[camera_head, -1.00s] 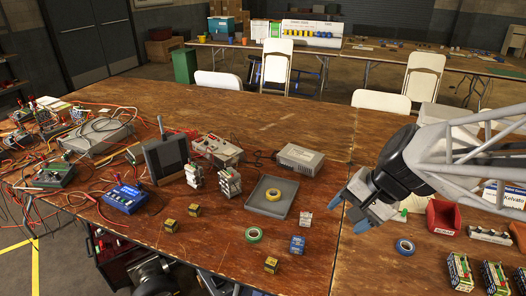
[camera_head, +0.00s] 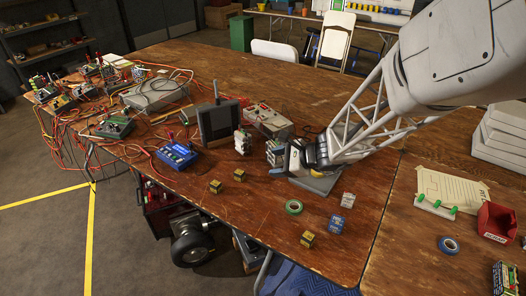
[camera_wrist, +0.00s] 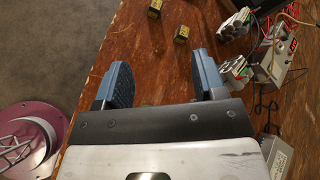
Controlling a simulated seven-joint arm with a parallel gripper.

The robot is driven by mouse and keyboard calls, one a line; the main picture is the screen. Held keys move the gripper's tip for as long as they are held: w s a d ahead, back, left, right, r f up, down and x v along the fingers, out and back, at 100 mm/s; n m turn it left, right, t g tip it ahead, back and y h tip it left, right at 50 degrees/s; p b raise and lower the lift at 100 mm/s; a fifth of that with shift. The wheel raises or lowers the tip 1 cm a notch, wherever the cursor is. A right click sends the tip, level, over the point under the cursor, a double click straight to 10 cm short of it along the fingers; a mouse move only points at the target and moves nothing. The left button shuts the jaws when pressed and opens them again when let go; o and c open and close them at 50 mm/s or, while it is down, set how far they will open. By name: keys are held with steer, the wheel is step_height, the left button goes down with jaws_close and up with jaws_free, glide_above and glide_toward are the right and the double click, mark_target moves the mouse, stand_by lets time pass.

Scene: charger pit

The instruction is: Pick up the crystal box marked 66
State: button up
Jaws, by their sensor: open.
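Several small boxes stand on the wooden table, and I cannot read a 66 on any of them. In the head view, three are small yellow-and-black cubes: one left (camera_head: 216,186), one behind it (camera_head: 239,175) and one near the front edge (camera_head: 307,239). Two of the cubes also show in the wrist view, at the top (camera_wrist: 155,7) and below it (camera_wrist: 181,32). A blue box (camera_head: 336,224) and a pale box (camera_head: 348,200) stand further right. My gripper (camera_head: 273,158) is open and empty, right of the two left cubes; it also shows in the wrist view (camera_wrist: 160,60).
A grey tray (camera_head: 318,184) lies partly hidden under my gripper. A block stack (camera_head: 243,141) and a dark-screened device (camera_head: 219,123) stand close behind.

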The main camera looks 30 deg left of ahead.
steer(key=a+f+m+y, duration=0.1)
steer(key=a+f+m, duration=0.3)
steer(key=a+f, duration=0.6)
steer(key=m+t, duration=0.2)
steer(key=m, duration=0.2)
glide_toward(216, 183)
steer(key=shift+y, duration=0.4)
steer(key=a+f, duration=0.2)
steer(key=a, duration=0.1)
steer(key=shift+w+a+f, duration=0.2)
steer(key=shift+a+f, duration=0.05)
steer(key=shift+f, duration=0.05)
steer(key=shift+x, duration=1.3)
steer(key=shift+s, duration=0.1)
steer(key=shift+x, duration=2.6)
steer(key=shift+s+r, duration=0.15)
